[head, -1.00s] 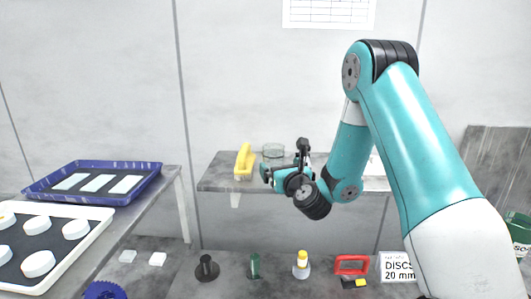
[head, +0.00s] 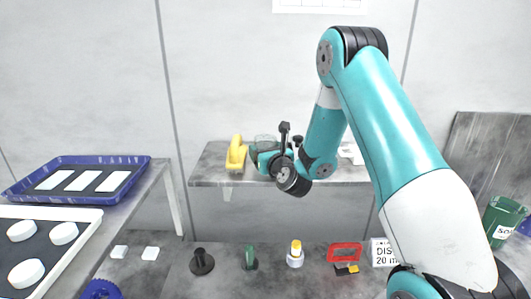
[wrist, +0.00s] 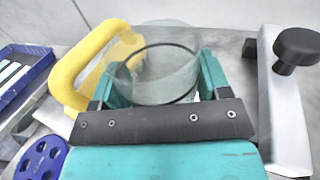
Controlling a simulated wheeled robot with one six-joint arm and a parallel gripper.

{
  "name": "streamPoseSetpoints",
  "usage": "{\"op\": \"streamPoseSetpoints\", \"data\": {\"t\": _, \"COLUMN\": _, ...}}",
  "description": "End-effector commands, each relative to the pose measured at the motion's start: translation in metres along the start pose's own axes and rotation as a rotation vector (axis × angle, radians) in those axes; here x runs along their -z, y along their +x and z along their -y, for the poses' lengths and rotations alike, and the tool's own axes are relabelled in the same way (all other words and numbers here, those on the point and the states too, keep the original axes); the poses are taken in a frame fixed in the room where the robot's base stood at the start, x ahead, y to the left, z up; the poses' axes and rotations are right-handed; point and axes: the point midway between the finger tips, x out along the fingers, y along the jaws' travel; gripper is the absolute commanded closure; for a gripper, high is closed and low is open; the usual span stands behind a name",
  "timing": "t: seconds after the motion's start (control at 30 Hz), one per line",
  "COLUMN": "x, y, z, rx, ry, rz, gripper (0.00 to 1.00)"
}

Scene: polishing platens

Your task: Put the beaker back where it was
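The clear glass beaker (head: 265,142) stands on the wall shelf (head: 207,180), just right of a yellow handled piece (head: 236,154). My gripper (head: 268,160) is at the beaker, in front of it and a little to the right in the head view. In the wrist view the beaker (wrist: 160,75) stands upright between the two teal fingers of my gripper (wrist: 160,88), one on each side. The fingers are spread wide; firm contact with the glass cannot be made out. The beaker's lower part is hidden behind the gripper's dark bar.
The yellow handle (wrist: 85,65) is close beside the left finger. A metal piece with a black knob (wrist: 297,47) stands to the right. Below the shelf, a bench holds a black stand (head: 202,262), a small bottle (head: 295,256) and a red-handled item (head: 345,252). A blue tray (head: 20,190) is at left.

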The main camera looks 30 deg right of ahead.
Motion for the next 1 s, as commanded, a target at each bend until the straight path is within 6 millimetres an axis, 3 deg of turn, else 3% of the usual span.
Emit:
{"op": "streamPoseSetpoints", "data": {"t": 0.57, "x": -0.009, "y": 0.000, "z": 0.002, "rx": 0.002, "ry": 0.001, "rz": 0.001, "gripper": 0.58}}
{"op": "streamPoseSetpoints", "data": {"t": 0.77, "x": -0.035, "y": 0.000, "z": 0.002, "rx": 0.002, "ry": 0.000, "rz": 0.001, "gripper": 0.58}}
{"op": "streamPoseSetpoints", "data": {"t": 1.0, "x": -0.091, "y": 0.000, "z": 0.002, "rx": 0.002, "ry": 0.000, "rz": 0.001, "gripper": 0.58}}
